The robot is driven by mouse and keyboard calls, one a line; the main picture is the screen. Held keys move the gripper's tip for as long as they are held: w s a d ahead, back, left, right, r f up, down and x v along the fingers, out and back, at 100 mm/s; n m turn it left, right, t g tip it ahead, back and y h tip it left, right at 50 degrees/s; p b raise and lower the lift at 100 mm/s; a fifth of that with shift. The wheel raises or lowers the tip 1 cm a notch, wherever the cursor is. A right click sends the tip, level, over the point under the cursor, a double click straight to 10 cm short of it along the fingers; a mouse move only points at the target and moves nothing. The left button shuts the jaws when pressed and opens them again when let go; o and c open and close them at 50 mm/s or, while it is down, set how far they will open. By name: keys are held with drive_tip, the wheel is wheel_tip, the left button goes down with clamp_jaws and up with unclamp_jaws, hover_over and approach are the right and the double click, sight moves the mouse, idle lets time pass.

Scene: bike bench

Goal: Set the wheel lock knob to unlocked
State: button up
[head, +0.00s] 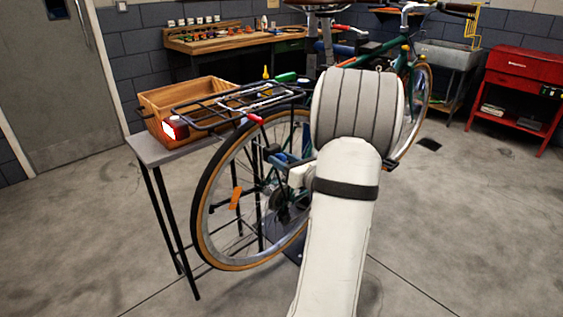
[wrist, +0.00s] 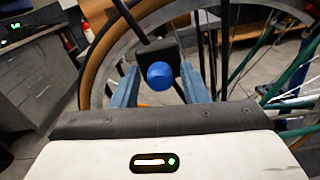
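A round blue knob (wrist: 160,76) sits on a dark block in front of the bike's wheel in the wrist view. I take it to be the wheel lock knob; no position marking on it can be read. My gripper (wrist: 163,88) is open, with one blue finger on each side of the knob and a gap on both sides. In the head view my gripper (head: 286,162) is beside the wheel (head: 199,200), below the rack. I cannot make out the knob there.
The bike's black rear rack (head: 240,102) is above my gripper. A grey side table (head: 150,150) bears a wooden crate (head: 185,97) at left. A workbench (head: 215,42) stands behind, and a red tool cart (head: 520,85) at right. The floor in front is clear.

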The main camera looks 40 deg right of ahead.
clamp_jaws()
idle(0.3)
drive_tip(key=s, duration=0.5)
drive_tip(key=shift+s+d+f, duration=0.1)
drive_tip(key=shift+s+d, duration=0.15)
drive_tip(key=shift+s, duration=0.05)
drive_tip(key=shift+o, duration=0.7)
unclamp_jaws()
drive_tip(key=p, duration=0.1)
approach(284, 160)
drive_tip(key=s, duration=0.3)
drive_tip(key=shift+s+d+f, duration=0.1)
drive_tip(key=shift+s+d, duration=0.05)
drive_tip(key=shift+d, duration=0.05)
